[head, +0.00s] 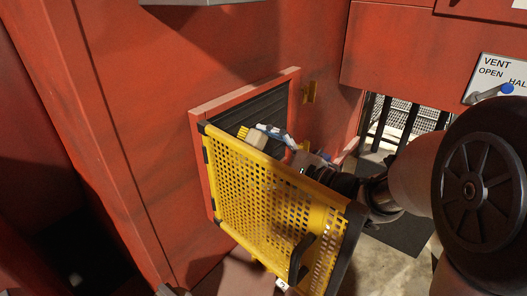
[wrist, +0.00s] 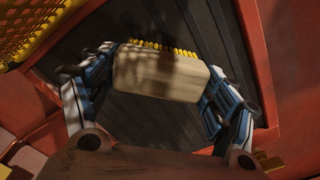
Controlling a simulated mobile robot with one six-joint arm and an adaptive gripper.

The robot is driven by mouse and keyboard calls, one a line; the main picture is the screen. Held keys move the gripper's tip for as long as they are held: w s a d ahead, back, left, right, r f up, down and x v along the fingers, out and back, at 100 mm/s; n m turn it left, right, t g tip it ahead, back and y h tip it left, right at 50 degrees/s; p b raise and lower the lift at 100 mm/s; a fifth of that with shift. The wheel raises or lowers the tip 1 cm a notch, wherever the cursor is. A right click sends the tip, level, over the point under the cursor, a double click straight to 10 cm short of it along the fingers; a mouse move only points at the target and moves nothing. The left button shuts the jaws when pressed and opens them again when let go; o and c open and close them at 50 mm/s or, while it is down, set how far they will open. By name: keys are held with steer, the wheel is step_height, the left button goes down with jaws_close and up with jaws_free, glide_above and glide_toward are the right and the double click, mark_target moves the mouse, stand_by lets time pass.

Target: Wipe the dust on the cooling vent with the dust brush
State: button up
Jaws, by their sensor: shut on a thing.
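The dust brush, a pale block with yellow bristles, shows in the head view (head: 257,136) and fills the middle of the wrist view (wrist: 150,82). My gripper (head: 272,134) is shut on the block, with a blue-and-white finger on each side in the wrist view (wrist: 163,75). The bristles point away from my wrist toward the cooling vent (head: 268,110), a dark slatted panel in a red frame. The slats also show behind the brush in the wrist view (wrist: 150,122). I cannot tell whether the bristles touch the slats. A dark patch crosses the block and bristles. Dust is not clearly visible.
A yellow perforated door (head: 232,188) with a black handle (head: 299,257) stands open in front of the vent, close to my arm. A lever (head: 487,95) with a blue knob sits on a sign plate at the right. Floor shows beyond the gap at right.

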steer(key=shift+s+a, duration=0.55)
steer(key=shift+s, duration=0.1)
steer(key=shift+v, duration=2.95)
steer(key=shift+d, duration=0.1)
steer(key=shift+v, duration=1.45)
